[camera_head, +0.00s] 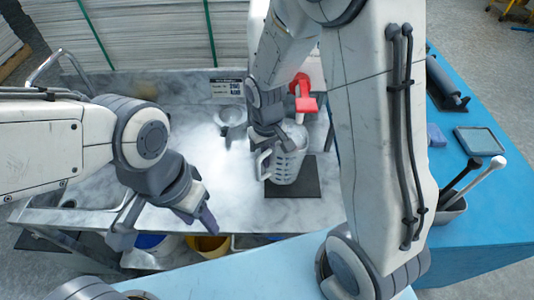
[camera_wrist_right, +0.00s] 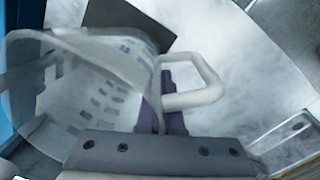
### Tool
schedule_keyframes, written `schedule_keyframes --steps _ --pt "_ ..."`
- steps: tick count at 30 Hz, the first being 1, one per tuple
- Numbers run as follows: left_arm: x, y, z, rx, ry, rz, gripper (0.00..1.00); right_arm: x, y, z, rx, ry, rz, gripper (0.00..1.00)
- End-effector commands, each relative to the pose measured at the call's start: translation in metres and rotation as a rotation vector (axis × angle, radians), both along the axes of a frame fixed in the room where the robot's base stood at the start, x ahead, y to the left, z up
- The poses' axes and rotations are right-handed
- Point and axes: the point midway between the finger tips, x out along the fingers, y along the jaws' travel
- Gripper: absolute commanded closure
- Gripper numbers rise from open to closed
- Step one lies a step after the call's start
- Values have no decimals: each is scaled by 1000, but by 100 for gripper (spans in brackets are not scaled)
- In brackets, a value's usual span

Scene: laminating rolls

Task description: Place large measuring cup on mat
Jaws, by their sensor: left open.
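The large measuring cup (camera_head: 289,162) is clear with grey markings and a pale handle (camera_head: 262,166). In the head view it overlaps the left part of the dark square mat (camera_head: 307,187); I cannot tell whether its base touches the mat. My right gripper (camera_head: 272,142) is at the cup's handle side. In the right wrist view, its purple fingers (camera_wrist_right: 163,112) are close together at the handle (camera_wrist_right: 212,80), beside the cup wall (camera_wrist_right: 100,85), and look shut on it; the exact contact is partly hidden. My left gripper (camera_head: 207,222) is open and empty, left of the mat near the counter's front edge.
A small clear vessel (camera_head: 229,117) stands behind and left of the cup. A red tool (camera_head: 302,92) is behind the cup. A sink (camera_head: 85,190) is at the left. The blue table (camera_head: 490,205) at the right holds a dark tray (camera_head: 479,141) and a holder with handles.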

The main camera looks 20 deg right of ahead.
Motion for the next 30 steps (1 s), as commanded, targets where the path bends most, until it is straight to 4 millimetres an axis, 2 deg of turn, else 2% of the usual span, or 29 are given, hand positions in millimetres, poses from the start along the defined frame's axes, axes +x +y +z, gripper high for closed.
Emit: schedule_keyframes --steps 2,5,13,26,27,28,30 --pt "0 0 5 0 0 0 50 10 -3 2 0 0 -3 100" --pt "0 0 6 0 0 0 50 15 -4 0 0 1 0 100" --pt "0 0 14 0 0 1 50 14 -5 -31 -1 4 1 100" --pt "0 0 10 0 0 1 50 15 -4 -40 0 0 0 100" --pt "0 0 12 0 0 1 50 15 -4 -38 0 0 0 81" --pt "0 0 12 0 0 1 50 15 -4 -38 0 0 0 70" --pt "0 0 12 0 0 1 50 15 -4 -38 0 0 0 67"
